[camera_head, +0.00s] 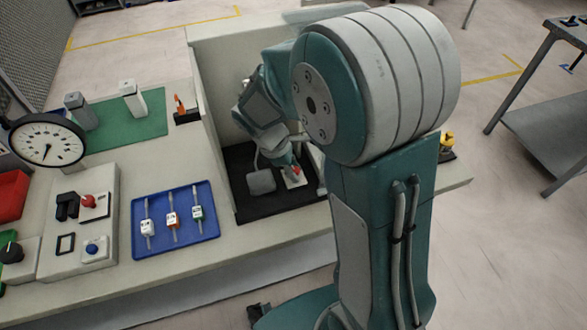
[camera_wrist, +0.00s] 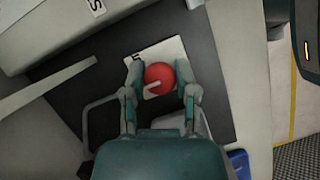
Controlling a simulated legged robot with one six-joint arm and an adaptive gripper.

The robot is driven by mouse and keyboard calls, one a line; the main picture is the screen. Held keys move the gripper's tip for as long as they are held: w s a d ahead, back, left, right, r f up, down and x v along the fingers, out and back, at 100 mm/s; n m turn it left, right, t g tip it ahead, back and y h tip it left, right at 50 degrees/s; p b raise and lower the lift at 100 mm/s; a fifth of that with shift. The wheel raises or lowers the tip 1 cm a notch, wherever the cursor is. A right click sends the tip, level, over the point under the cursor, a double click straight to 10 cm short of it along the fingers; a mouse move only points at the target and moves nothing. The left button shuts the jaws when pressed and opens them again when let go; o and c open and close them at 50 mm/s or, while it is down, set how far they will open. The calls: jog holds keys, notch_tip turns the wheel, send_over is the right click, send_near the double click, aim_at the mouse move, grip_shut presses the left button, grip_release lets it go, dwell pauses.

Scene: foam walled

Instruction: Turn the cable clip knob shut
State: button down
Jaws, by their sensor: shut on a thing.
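The cable clip knob (camera_wrist: 159,78) is a red round knob with a pale pointer mark, on a small white plate (camera_wrist: 170,49). It stands on a black mat (camera_wrist: 205,55) inside the walled bay. My gripper (camera_wrist: 161,82) is over the plate, with one finger on each side of the knob, shut on it. In the wrist view the pointer mark runs toward the lower left of the knob. In the head view my gripper (camera_head: 291,174) is low in the bay, and only a bit of red shows beside it; my arm hides part of this area.
Pale walls (camera_head: 215,135) close in the bay around the mat. A grey block (camera_head: 261,181) lies left of my gripper. A blue tray (camera_head: 180,246) with several small labelled parts, a gauge (camera_head: 47,141) and a green mat (camera_head: 140,122) are further left on the bench.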

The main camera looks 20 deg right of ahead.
jog(key=shift+m, duration=0.3)
jog(key=shift+c, duration=1.8)
grip_release()
jog(key=shift+w, duration=0.1)
jog(key=v, duration=1.2)
jog(key=shift+w, duration=0.1)
